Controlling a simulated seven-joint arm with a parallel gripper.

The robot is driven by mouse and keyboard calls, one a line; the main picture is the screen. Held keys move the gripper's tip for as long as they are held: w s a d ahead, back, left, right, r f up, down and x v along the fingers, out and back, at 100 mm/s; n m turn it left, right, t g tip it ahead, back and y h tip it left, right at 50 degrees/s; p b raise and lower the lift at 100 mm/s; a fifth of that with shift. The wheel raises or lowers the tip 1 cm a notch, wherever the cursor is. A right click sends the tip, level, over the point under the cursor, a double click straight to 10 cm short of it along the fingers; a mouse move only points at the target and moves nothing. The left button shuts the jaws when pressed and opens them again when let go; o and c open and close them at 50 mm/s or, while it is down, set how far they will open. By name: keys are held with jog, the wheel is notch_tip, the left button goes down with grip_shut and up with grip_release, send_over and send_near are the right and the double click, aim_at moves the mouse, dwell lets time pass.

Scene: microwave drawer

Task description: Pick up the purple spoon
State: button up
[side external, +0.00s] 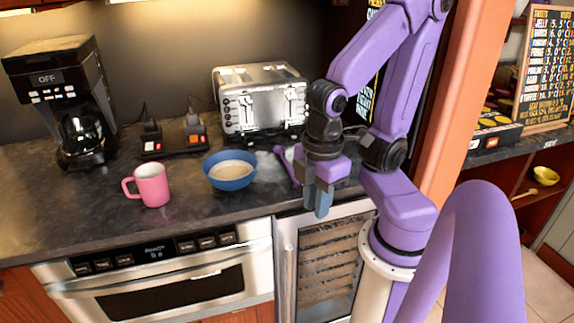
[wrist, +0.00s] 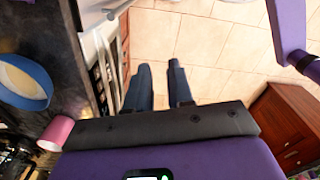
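The purple spoon (side external: 287,165) lies on the dark countertop to the right of the blue bowl, partly hidden by my gripper and wrist. I cannot make it out in the wrist view. My gripper (side external: 317,203) points down in front of the counter's front edge, to the right of and nearer the camera than the spoon. In the wrist view, the two fingers of my gripper (wrist: 159,65) stand apart with nothing between them, over the tiled floor.
A blue bowl (side external: 230,182) with pale contents and a pink mug (side external: 152,186) stand left of the spoon. A toaster (side external: 262,100) stands behind it. A coffee maker (side external: 70,100) is at far left. An oven (side external: 170,280) and glass-fronted cabinet (side external: 325,262) lie below the counter.

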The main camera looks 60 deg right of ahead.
jog(key=o, duration=0.3)
jog(key=w+d+r+m, duration=0.1)
jog(key=w+d+m, duration=0.2)
jog(key=w+m, duration=0.25)
jog(key=w+d+r+m, duration=0.2)
jog(key=w+d+m, duration=0.25)
jog(key=w, duration=0.25)
jog(key=m, duration=1.2)
send_over(290, 169)
notch_tip(290, 169, down, 10)
jog(key=shift+a+r, duration=0.15)
jog(key=shift+d+f, duration=0.2)
jog(key=shift+f, duration=2.4)
